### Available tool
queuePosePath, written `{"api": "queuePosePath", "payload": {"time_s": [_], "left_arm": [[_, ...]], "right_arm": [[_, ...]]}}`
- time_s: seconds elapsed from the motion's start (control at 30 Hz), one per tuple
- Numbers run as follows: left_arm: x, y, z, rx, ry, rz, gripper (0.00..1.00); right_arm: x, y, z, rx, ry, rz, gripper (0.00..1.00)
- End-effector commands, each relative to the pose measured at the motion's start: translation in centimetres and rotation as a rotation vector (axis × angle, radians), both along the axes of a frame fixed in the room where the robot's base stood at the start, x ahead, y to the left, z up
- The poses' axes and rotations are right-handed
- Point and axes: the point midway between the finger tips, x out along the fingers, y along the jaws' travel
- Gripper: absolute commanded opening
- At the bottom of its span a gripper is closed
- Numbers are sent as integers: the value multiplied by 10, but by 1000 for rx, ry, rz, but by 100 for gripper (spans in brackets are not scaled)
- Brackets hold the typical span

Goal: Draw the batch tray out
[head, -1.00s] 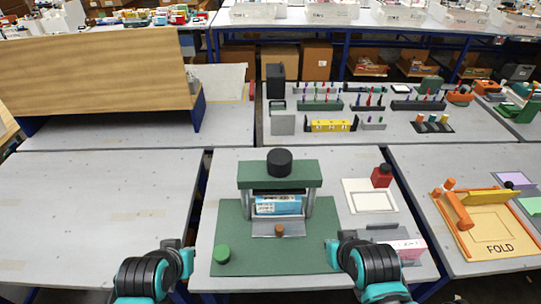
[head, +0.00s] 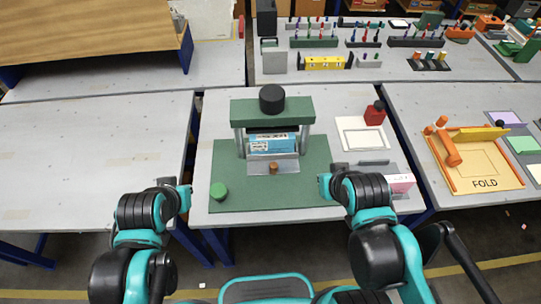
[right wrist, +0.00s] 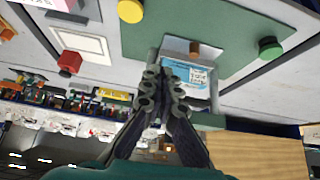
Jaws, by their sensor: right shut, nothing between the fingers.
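The batch tray (head: 285,165) is a grey plate with a brown knob (head: 273,168) at its front. It sits under the green press (head: 272,108) with a blue and white packet (head: 271,143) on it. In the right wrist view the packet (right wrist: 188,76) and knob (right wrist: 194,48) show beyond my fingers. My right gripper (head: 325,186) is shut and empty, to the right of the tray and apart from it. It also shows in the right wrist view (right wrist: 161,73). My left gripper (head: 186,197) is at the bench's left edge, apart from the tray; its fingers are too small to judge.
A green button (head: 218,191) stands on the green base mat (head: 300,196), left of the tray. A red block (head: 375,114), a white frame (head: 362,137) and a pink box (head: 400,184) lie to the right. The mat in front of the tray is clear.

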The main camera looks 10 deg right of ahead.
Motion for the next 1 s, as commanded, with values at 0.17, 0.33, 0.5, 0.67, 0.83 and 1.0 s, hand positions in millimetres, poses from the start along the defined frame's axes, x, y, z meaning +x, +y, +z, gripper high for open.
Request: {"api": "queuePosePath", "payload": {"time_s": [0.17,0.33,0.5,0.67,0.83,1.0], "left_arm": [[0,0,0,0,0,0,0],[0,0,0,0,0,0,0],[0,0,0,0,0,0,0],[0,0,-3,0,0,0,0],[0,0,-8,0,0,0,0],[0,0,-13,0,0,0,0]], "right_arm": [[0,0,0,0,0,0,0],[0,0,0,0,0,0,0],[2,1,0,-2,4,8,29],[21,9,-2,-24,43,94,48],[61,27,-17,-63,114,289,48],[102,47,-46,-89,171,510,48]]}}
